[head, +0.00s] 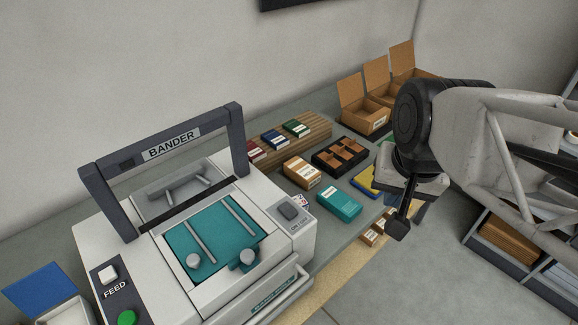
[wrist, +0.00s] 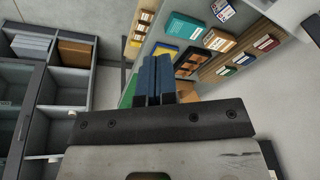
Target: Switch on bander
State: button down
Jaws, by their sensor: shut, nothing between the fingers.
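The bander (head: 190,230) is a white machine with a dark arch labelled BANDER and a teal plate, at the left of the head view. A grey rocker switch (head: 289,211) sits on its right side block above small lettering. A white FEED button (head: 107,274) and a green button (head: 127,318) are on its front left panel. My gripper (head: 398,228) is right of the bander, apart from it, pointing down near the table's front edge. In the wrist view its blue fingers (wrist: 154,80) are together with nothing between them.
On the table are a teal box (head: 339,202), a tan box (head: 301,171), a black divided tray (head: 340,157) and open cartons (head: 365,112) at the back. A wooden rack (head: 315,130) holds small boxes. Shelves (head: 520,250) stand at the right.

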aim_at(287, 209)
jog(key=w+a+r+m+y, duration=0.1)
jog(key=w+a+m, duration=0.1)
jog(key=a, duration=0.5)
jog(key=w+a+r+m, duration=0.2)
jog(key=a+m, duration=0.2)
jog(key=a, duration=0.4)
jog(key=shift+a+m+g+y, duration=0.3)
jog(key=shift+m+y, duration=0.1)
jog(key=x, duration=1.3)
jog(key=shift+w+a+f, duration=0.1)
jog(key=shift+w+f, duration=0.05)
jog(key=shift+f, duration=0.2)
jog(key=shift+w+a+f, duration=0.1)
jog(key=shift+f, duration=0.1)
dwell(0.3)
jog(key=shift+s+d+r, duration=0.2)
jog(key=shift+s+d, duration=0.35)
jog(key=shift+r, duration=0.15)
